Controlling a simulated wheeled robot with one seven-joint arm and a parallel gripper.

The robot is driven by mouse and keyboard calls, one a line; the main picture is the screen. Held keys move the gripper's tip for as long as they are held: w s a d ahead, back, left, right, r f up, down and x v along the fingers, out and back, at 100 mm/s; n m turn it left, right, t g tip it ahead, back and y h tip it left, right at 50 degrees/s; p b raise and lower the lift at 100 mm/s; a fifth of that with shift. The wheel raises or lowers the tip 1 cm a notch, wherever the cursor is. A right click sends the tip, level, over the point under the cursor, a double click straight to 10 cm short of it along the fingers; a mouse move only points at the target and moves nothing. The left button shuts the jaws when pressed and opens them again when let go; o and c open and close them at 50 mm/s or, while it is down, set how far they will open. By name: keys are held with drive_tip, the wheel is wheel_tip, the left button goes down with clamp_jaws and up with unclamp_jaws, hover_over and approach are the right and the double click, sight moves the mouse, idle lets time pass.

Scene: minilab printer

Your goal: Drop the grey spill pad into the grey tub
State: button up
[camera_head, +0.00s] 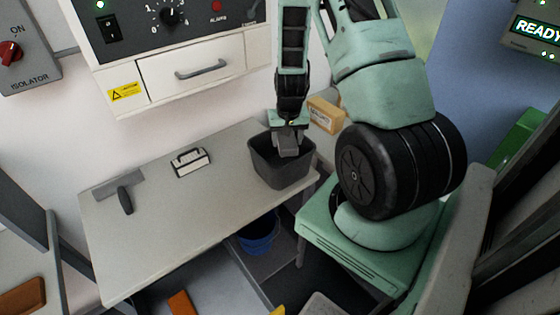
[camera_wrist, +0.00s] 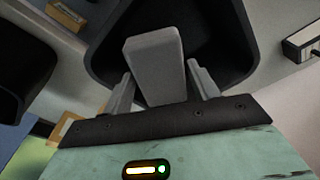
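The grey spill pad (camera_wrist: 155,62) is a pale grey block between the two fingers of my gripper (camera_wrist: 160,72) in the wrist view. The fingertips lie close against its two sides. In the head view my gripper (camera_head: 288,128) points down, with the pad (camera_head: 286,146) below it at the mouth of the grey tub. The dark grey tub (camera_head: 281,176) stands open at the right end of the bench. Its dark inside and rim (camera_wrist: 240,75) show behind the pad in the wrist view. The pad looks clear of the tub floor.
A cardboard box (camera_head: 326,114) is behind the tub. A blue bucket (camera_head: 259,237) is below the bench. A drawer unit (camera_head: 190,68) overhangs the back.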

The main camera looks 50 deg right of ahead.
drive_tip(key=shift+o, duration=1.2)
wheel_tip(320, 180, up, 17)
drive_tip(key=s+a+b, duration=0.1)
drive_tip(key=shift+s+a+r, duration=0.15)
drive_tip(key=shift+s+a, duration=0.05)
drive_tip(key=shift+s, duration=0.05)
drive_tip(key=a+r+n+y+b, duration=0.15)
drive_tip(key=a+n, duration=0.65)
drive_tip(key=a, duration=1.7)
drive_tip(key=s+a+n+g, duration=0.1)
drive_tip(key=s+a+n, duration=0.7)
drive_tip(key=s+a, duration=0.6)
drive_tip(key=shift+s+r+n+b, duration=0.3)
drive_tip(key=shift+s+b, duration=0.15)
drive_tip(key=shift+s, duration=0.25)
